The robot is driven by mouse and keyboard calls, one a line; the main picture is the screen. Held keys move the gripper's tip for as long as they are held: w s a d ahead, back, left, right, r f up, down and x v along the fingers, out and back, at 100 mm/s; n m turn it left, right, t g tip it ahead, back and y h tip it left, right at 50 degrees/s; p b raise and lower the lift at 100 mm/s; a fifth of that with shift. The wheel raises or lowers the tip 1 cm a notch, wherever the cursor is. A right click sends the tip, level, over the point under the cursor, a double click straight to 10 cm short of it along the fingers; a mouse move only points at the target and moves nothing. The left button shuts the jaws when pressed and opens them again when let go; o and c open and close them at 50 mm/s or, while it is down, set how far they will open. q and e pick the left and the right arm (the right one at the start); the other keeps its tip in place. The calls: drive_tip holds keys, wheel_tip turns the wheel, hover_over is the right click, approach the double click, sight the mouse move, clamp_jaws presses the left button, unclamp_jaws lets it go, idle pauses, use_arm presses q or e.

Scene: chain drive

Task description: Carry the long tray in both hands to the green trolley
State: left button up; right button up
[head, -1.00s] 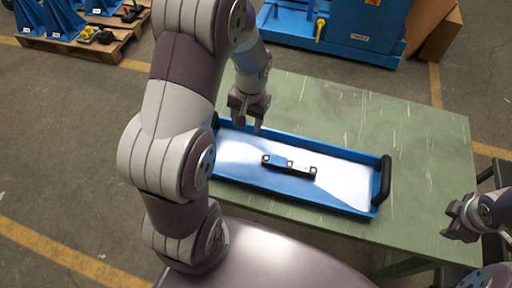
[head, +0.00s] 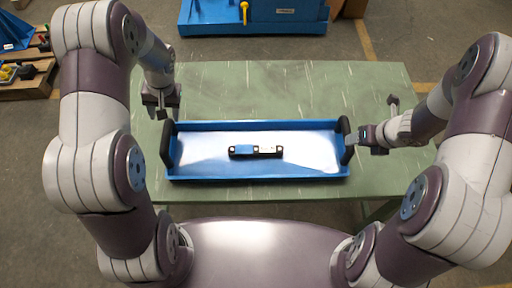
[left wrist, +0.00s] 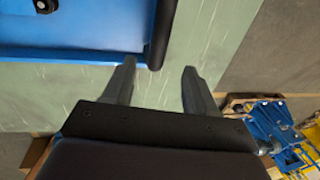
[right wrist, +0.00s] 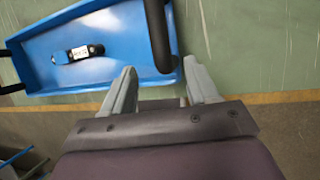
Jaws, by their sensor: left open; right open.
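The long blue tray (head: 210,174) lies on the green table, with a black handle at each end. Its left handle (head: 166,143) also shows in the left wrist view (left wrist: 162,32), and its right handle (head: 347,147) in the right wrist view (right wrist: 157,35). My left gripper (head: 165,112) is open and empty just behind the left handle; its fingers (left wrist: 158,82) are apart from it. My right gripper (head: 355,139) is open beside the right handle; its fingers (right wrist: 160,80) are near the handle, not closed on it. No green trolley is recognisable.
The green table (head: 290,85) has clear room behind the tray. A blue machine (head: 285,14) stands beyond it, and a pallet with blue parts (head: 25,75) is at far left.

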sight(167, 127)
use_arm(q)
drive_tip(key=f, duration=0.2)
drive_tip(key=a+f, duration=0.1)
drive_tip(key=f, duration=0.5)
drive_tip(key=shift+a+f, duration=0.25)
drive_tip(key=shift+a, duration=0.05)
use_arm(e)
drive_tip(key=x, duration=0.8)
drive_tip(key=shift+w+f, duration=0.25)
use_arm(q)
drive_tip(key=shift+f, duration=0.3)
use_arm(e)
drive_tip(key=shift+w+f, duration=0.1)
drive_tip(key=shift+f, duration=0.25)
use_arm(q)
drive_tip(key=shift+c, duration=0.3)
use_arm(e)
drive_tip(key=shift+c, duration=0.2)
use_arm(q)
clamp_jaws()
use_arm(e)
clamp_jaws()
use_arm(q)
drive_tip(key=shift+w+r, duration=0.1)
drive_tip(key=shift+r, duration=0.05)
use_arm(e)
drive_tip(key=shift+w+r, duration=0.1)
drive_tip(key=shift+r, duration=0.05)
